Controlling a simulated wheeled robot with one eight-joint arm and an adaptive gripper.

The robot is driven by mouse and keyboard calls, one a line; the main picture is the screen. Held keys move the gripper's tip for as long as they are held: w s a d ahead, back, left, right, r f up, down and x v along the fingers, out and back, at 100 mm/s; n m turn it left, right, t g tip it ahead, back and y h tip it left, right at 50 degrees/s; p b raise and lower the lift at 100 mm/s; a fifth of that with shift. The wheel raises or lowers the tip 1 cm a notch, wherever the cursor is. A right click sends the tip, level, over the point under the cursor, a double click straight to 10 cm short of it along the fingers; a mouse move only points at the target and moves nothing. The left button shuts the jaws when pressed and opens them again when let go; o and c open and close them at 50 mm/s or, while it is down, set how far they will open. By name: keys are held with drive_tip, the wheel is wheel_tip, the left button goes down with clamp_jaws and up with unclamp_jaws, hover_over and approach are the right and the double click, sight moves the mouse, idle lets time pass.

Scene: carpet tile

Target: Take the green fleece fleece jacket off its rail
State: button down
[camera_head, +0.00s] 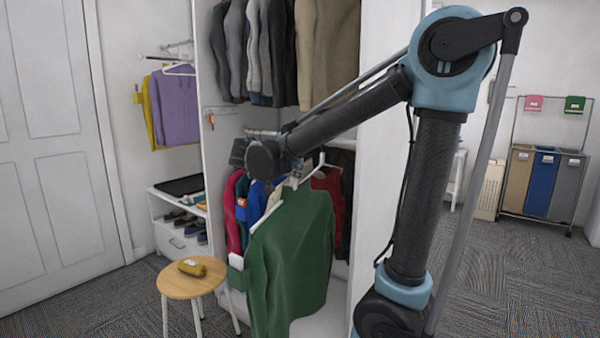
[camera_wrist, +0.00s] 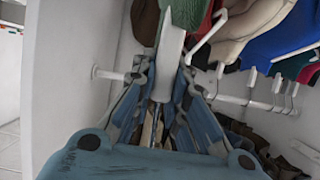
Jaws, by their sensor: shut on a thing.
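The green fleece jacket (camera_head: 292,260) hangs upright on a white hanger (camera_head: 283,196) in front of the other garments in the wardrobe's lower bay. In the wrist view, a small part of the green jacket (camera_wrist: 188,12) shows at the top. My gripper (camera_wrist: 166,72) is shut on the white hanger (camera_wrist: 170,45), its blue fingers on either side of it. The white rail (camera_wrist: 222,98) runs behind the fingers. The fingers hide part of the hanger, and I cannot tell whether its hook touches the rail. In the head view, my arm hides most of the grip.
Red, blue and dark garments (camera_head: 333,195) hang close behind the jacket. The wardrobe's side panel (camera_head: 378,100) stands to the right. A round wooden stool (camera_head: 178,285) with a yellow item (camera_head: 192,267) stands at the left. Dark carpet is free at the right.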

drive_tip(key=s+a, duration=1.1)
drive_tip(key=s, duration=0.4)
idle(0.8)
idle(0.4)
